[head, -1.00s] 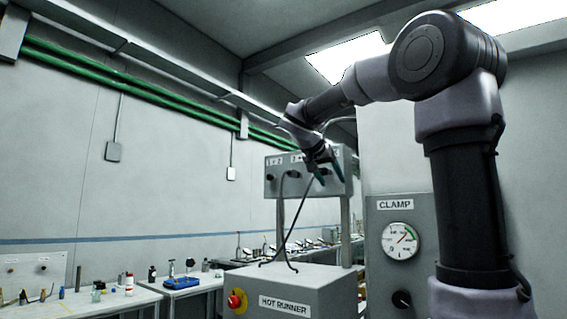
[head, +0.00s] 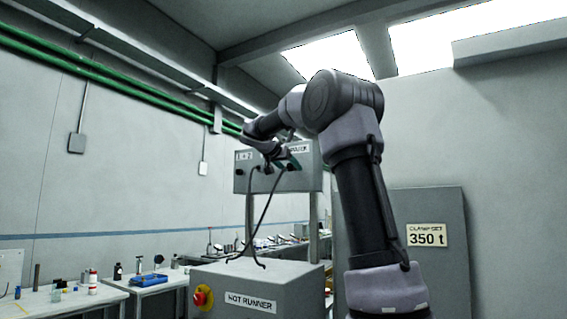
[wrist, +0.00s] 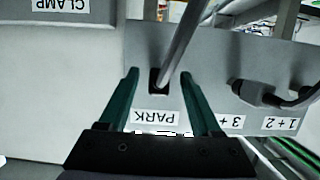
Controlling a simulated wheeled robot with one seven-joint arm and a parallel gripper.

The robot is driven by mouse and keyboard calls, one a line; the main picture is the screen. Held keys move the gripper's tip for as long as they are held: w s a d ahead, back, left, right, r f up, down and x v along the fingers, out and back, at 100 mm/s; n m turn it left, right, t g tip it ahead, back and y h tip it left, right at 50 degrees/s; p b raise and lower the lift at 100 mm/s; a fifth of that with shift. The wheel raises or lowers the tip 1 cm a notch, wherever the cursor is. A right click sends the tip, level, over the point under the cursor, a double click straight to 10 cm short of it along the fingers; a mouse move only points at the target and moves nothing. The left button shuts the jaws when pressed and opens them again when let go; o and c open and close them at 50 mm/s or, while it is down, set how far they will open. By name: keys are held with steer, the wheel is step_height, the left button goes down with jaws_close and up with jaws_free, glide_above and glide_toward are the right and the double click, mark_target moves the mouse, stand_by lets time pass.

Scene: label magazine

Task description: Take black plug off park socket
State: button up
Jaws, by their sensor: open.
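In the wrist view, which shows the panel upside down, the black plug (wrist: 158,80) appears as a small dark block at the socket by the PARK label (wrist: 155,117). A grey cable rises from it. My gripper (wrist: 160,74) is open, with one teal finger on each side of the plug and visible gaps to it. In the head view my gripper (head: 284,161) is in front of the grey socket panel (head: 312,179), near its PARK end. My arm hides part of the panel there, and the plug is hard to make out.
A second dark plug (wrist: 255,92) with its own cable sits by the 3+ and 1+2 labels. Cables hang from the panel to the HOT RUNNER box (head: 250,280). A grey cabinet with a 350 t sign (head: 426,235) stands at right.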

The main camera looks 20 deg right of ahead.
mark_target(287, 167)
steer(key=shift+w+d+f, duration=0.2)
steer(key=shift+w+d, duration=0.2)
steer(key=shift+d, duration=0.15)
jaws_close()
steer(key=shift+s+a, duration=0.1)
steer(key=shift+s+a, duration=0.7)
steer(key=shift+a, duration=0.25)
steer(key=shift+s+a, duration=0.7)
steer(key=shift+a, duration=0.2)
